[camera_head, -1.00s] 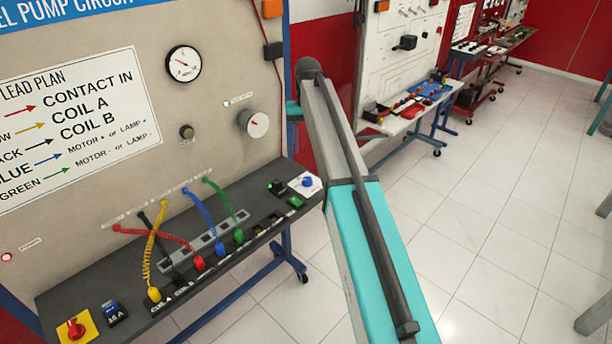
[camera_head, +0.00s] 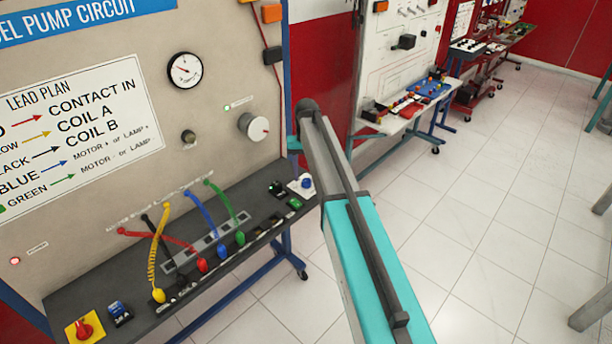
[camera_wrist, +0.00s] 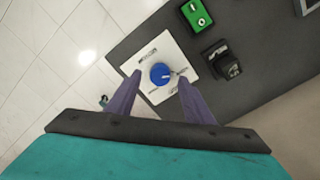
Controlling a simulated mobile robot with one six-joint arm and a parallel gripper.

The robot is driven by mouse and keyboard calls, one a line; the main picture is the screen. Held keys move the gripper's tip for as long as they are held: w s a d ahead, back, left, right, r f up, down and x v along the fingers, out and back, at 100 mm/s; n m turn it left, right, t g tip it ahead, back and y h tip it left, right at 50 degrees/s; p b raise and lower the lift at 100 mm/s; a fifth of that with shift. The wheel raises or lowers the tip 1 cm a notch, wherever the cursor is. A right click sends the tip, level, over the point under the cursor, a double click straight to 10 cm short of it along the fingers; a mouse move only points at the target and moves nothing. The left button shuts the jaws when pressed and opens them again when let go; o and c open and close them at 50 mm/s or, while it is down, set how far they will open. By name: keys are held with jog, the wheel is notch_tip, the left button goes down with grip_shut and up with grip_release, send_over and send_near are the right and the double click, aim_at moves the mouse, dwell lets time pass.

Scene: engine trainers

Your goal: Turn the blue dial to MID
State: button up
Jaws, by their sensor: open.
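The blue dial (camera_wrist: 160,73) sits on a white label plate (camera_wrist: 148,52) at the corner of the dark bench shelf. A small pale pointer shows on its right side in the wrist view; the printed words around it are too small to read. In the head view the blue dial (camera_head: 306,183) is at the right end of the shelf, beside my arm. My gripper (camera_wrist: 155,78) is open, with one finger to each side of the dial in the wrist view. I cannot tell whether the fingers touch it. The head view does not show the fingertips.
A green switch (camera_wrist: 197,14) and a black switch (camera_wrist: 222,62) stand close to the plate. Coloured leads plug into the shelf (camera_head: 90,290) farther left, below the upright panel (camera_head: 225,60). Open tiled floor (camera_head: 490,200) lies to the right.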

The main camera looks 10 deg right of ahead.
jog(key=shift+f, duration=1.05)
jog(key=c, duration=1)
jog(key=shift+c, duration=0.2)
